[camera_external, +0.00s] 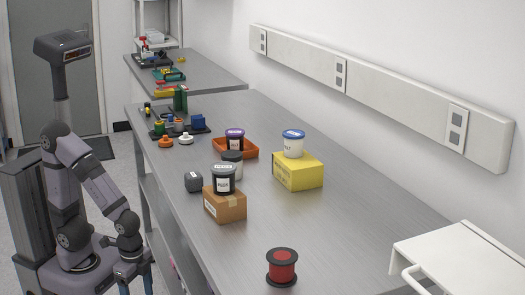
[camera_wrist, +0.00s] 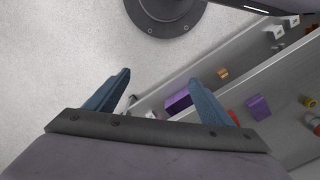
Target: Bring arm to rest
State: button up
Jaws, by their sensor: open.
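My arm stands at the left of the bench (camera_external: 330,235) in the external view, folded down beside its near edge. My gripper (camera_external: 135,284) hangs low at the bottom left of that view, off the bench top. In the wrist view my gripper (camera_wrist: 160,77) shows two blue fingers spread wide apart. Nothing is between them; pale floor (camera_wrist: 60,60) and the edge of a shelf (camera_wrist: 225,75) show beyond. The gripper is open and empty.
On the bench are a brown box (camera_external: 225,206) with a jar on it, a yellow box (camera_external: 298,172) with a white tub, an orange tray (camera_external: 248,152) and a red spool (camera_external: 282,267). A white cart (camera_external: 460,255) stands right. Shelf items include a purple box (camera_wrist: 178,101).

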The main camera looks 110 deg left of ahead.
notch_tip(320, 180, up, 24)
jog(key=w+p, duration=0.1)
jog(key=p, duration=2)
jog(key=shift+d+r, duration=0.15)
